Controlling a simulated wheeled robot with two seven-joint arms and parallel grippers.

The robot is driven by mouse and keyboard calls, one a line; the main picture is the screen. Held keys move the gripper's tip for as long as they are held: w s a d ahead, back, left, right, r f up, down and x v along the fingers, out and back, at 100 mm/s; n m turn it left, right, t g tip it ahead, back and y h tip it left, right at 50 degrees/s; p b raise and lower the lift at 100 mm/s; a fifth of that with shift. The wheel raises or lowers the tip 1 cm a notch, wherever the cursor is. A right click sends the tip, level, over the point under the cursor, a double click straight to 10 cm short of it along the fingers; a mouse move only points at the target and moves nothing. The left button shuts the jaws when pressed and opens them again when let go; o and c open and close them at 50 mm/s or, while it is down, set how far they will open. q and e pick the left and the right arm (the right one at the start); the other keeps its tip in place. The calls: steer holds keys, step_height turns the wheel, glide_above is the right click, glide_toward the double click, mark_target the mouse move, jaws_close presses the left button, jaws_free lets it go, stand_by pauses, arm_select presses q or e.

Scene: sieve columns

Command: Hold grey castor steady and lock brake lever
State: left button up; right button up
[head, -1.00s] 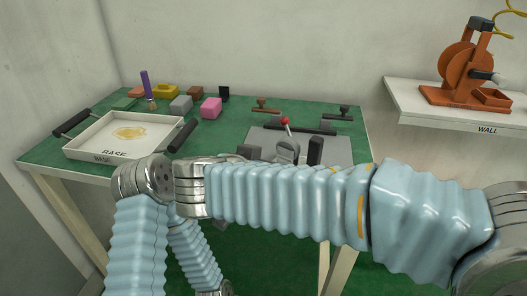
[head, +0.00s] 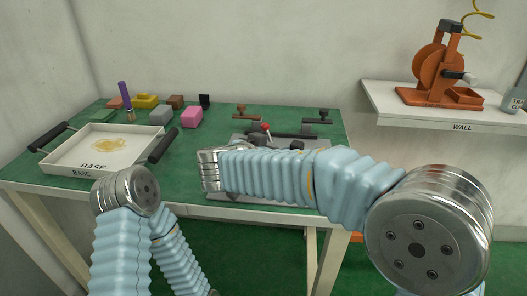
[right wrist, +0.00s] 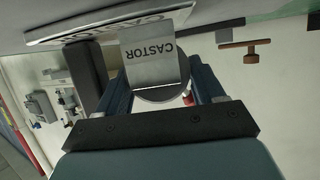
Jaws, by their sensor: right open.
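The grey castor (right wrist: 150,60), marked CASTOR, sits between the fingers of my right gripper (right wrist: 162,85) in the right wrist view. These fingers are apart, one on each side of the castor; I cannot tell if either touches it. In the head view my right forearm hides this gripper and most of the castor. A lever with a red knob (head: 266,127), seemingly the brake lever, stands up behind my forearm. A red piece (right wrist: 187,97) shows beside the castor in the wrist view. My left arm is at the lower left; its gripper is out of view.
A white BASE tray (head: 62,163) with dark handles lies on the green table's left. Several coloured blocks (head: 192,117) and a purple-handled brush (head: 125,93) lie behind it. Brown (head: 246,111) and dark (head: 318,116) T-handles stand at the back. A WALL shelf (head: 400,112) holds an orange machine (head: 437,70).

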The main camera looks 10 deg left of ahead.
steer(key=shift+w, duration=0.1)
steer(key=c, duration=1)
stand_by(0.4)
